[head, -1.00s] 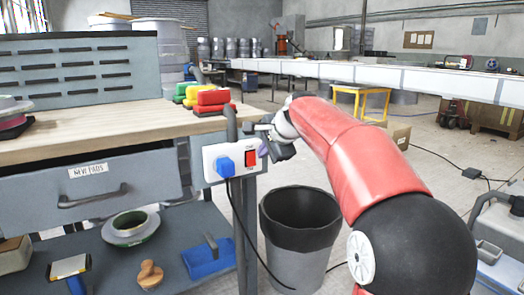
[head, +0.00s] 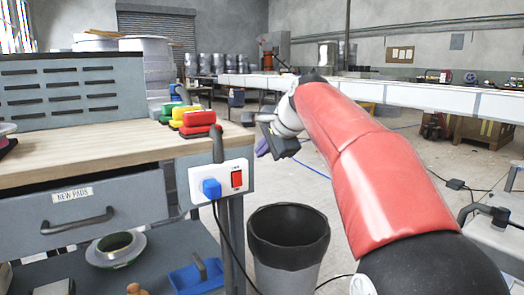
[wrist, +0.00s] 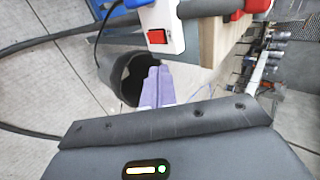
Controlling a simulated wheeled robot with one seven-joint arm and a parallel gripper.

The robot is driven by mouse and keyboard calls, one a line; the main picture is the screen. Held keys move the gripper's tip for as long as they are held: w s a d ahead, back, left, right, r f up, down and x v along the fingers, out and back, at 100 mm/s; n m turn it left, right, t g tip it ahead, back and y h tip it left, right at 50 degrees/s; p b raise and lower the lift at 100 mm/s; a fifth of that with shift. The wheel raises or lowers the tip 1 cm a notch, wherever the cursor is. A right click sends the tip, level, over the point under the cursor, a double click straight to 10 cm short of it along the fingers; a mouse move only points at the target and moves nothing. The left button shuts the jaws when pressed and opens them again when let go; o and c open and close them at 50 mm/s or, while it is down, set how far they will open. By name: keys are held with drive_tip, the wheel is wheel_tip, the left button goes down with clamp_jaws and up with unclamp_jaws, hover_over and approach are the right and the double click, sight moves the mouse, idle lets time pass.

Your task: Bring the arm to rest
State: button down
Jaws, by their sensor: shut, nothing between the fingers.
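My red arm reaches forward in the head view, with my gripper (head: 263,148) at its far end, just right of the workbench corner. In the wrist view the purple fingers of my gripper (wrist: 158,72) are together with nothing between them. The gripper is in the air, apart from the white socket box (head: 221,180) with its blue plug (head: 211,188) and red switch (head: 237,179). The box also shows in the wrist view (wrist: 168,14).
The workbench (head: 110,142) fills the left, with red, yellow and green blocks (head: 196,122) at its corner. A dark-lined bin (head: 288,240) stands on the floor below my gripper. A black cable hangs from the plug. Open floor lies beyond, before the long white bench (head: 400,95).

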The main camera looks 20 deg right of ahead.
drive_tip(key=s+a+f+n+g+h+p, duration=0.1)
drive_tip(key=s+f+n, duration=0.6)
drive_tip(key=s, duration=0.9)
drive_tip(key=s+a+f+n+g+h+p, duration=0.1)
drive_tip(key=s+f+n, duration=0.6)
drive_tip(key=s+f, duration=0.7)
drive_tip(key=shift+s+a+g+h+p, duration=0.3)
drive_tip(key=shift+s+g+h+p, duration=0.2)
drive_tip(key=shift+s+g, duration=0.4)
drive_tip(key=shift+f, duration=0.1)
